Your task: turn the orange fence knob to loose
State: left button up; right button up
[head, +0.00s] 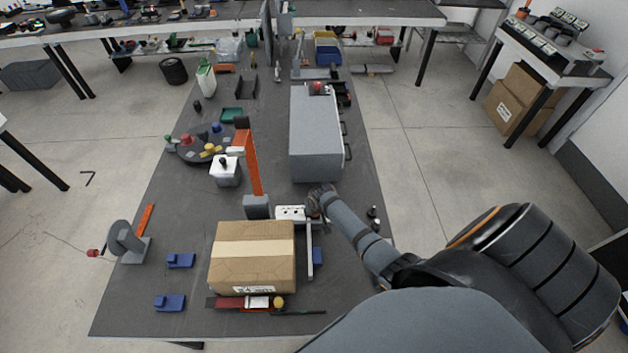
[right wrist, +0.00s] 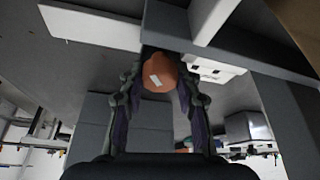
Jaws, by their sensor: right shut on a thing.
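The orange fence knob (right wrist: 160,72) shows in the right wrist view as a rounded orange piece with a pale rectangular mark on its face. My right gripper (head: 314,203) is shut on it, with one finger on each side. In the head view the gripper hides the knob. The grey fence bar (head: 310,250) runs along the right side of the cardboard box. My left gripper is not in view.
The cardboard box (head: 252,257) stands close to the fence. A grey post with an orange upright (head: 253,170) rises behind it. A long grey case (head: 315,138) lies beyond my gripper. Blue blocks (head: 180,260) sit at left. Small dark parts (head: 374,216) stand near the right table edge.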

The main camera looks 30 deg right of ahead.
jog(key=shift+r+n, duration=0.1)
jog(key=shift+n, duration=0.5)
jog(key=shift+y, duration=0.3)
jog(key=o, duration=1.2)
jog(key=shift+c, duration=0.2)
jog(key=v, duration=1.2)
jog(key=shift+s, duration=0.15)
